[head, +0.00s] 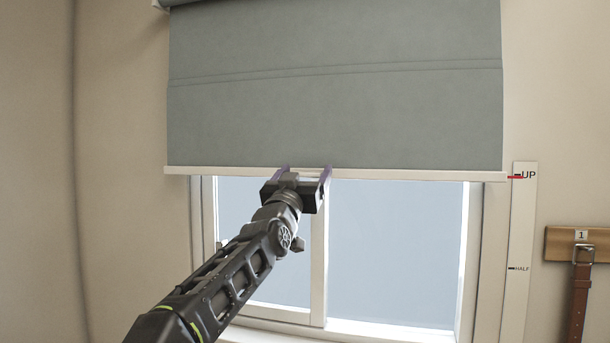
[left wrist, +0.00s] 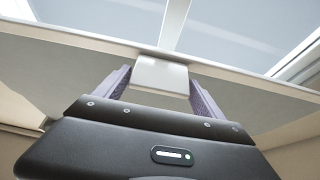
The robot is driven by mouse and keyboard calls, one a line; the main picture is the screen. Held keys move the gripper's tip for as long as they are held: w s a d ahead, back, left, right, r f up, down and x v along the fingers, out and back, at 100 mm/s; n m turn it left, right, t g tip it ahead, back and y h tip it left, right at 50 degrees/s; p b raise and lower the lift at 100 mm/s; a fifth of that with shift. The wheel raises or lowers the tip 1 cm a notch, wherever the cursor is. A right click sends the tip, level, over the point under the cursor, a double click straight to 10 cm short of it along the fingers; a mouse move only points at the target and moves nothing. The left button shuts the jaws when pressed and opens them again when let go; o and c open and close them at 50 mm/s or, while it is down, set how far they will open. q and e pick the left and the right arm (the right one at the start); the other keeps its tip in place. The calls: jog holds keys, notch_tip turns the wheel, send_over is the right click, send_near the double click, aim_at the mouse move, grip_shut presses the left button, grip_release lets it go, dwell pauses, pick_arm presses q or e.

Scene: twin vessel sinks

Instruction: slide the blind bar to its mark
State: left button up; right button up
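The blind bar (head: 410,174) is a pale strip along the lower edge of the grey blind (head: 335,100), high across the window. A red pointer (head: 515,178) at its right end sits about level with the UP tick on the white scale (head: 522,225). My left gripper (head: 306,176) is at the bar, left of its middle. In the left wrist view, its purple fingers (left wrist: 160,87) stand on both sides of a pale tab (left wrist: 160,74) on the bar, which fills the gap between them. My right gripper is not in view.
The scale also has a HALF mark (head: 514,268) lower down. At the right, a wooden board (head: 565,245) labelled 1 holds a hanging brown belt (head: 579,290). The window frame (head: 318,265) stands behind my left arm.

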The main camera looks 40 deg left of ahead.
pick_arm(q)
jog(key=shift+o, duration=1.4)
jog(key=shift+s+d+f+b, duration=0.15)
jog(key=shift+s+f+b, duration=0.2)
jog(key=shift+s, duration=0.1)
jog(key=b+v, duration=0.2)
jog(key=v, duration=0.4)
jog(key=shift+s, duration=0.35)
jog(key=shift+d, duration=0.1)
